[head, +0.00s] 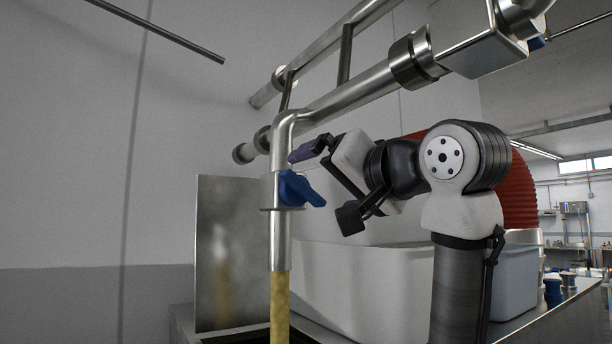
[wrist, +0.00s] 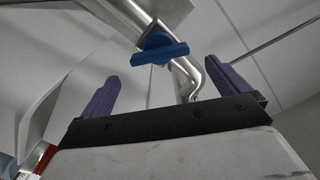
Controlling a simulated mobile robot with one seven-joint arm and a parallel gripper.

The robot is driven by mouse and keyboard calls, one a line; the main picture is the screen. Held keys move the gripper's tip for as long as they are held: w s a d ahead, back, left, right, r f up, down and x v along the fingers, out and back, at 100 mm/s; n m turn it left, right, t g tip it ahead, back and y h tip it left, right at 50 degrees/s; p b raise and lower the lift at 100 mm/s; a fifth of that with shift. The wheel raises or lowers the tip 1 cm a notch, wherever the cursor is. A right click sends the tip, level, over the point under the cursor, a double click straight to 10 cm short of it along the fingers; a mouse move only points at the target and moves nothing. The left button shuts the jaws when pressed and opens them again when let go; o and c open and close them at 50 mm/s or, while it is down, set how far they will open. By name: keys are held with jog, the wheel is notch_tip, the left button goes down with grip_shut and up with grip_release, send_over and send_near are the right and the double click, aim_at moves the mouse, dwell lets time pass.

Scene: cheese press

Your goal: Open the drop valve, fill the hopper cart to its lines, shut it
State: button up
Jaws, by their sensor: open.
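The drop valve has a blue handle (head: 297,189) on a steel downpipe (head: 280,243), and the handle slants down to the right. A yellowish stream (head: 280,308) runs from the pipe's end, so the valve is passing liquid. My gripper (head: 309,150) is just above and right of the handle, apart from it. In the wrist view my gripper (wrist: 168,88) is open and empty, its purple fingers either side of a gap. A blue handle (wrist: 160,50) shows beyond the fingertips. The hopper cart's inside, level and lines cannot be made out; the stream leaves the bottom of the head view.
A steel panel (head: 238,270) stands behind the stream at left. A large white tub (head: 350,290) stands behind my arm, with a pale bin (head: 516,280) at right. Steel pipes (head: 350,93) cross above. Free air lies left of the downpipe.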

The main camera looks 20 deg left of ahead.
aim_at(309, 186)
jog(key=p+x, duration=0.2)
jog(key=x, duration=0.4)
jog(key=shift+w+a, duration=0.25)
jog(key=shift+a, duration=0.1)
jog(key=c, duration=0.9)
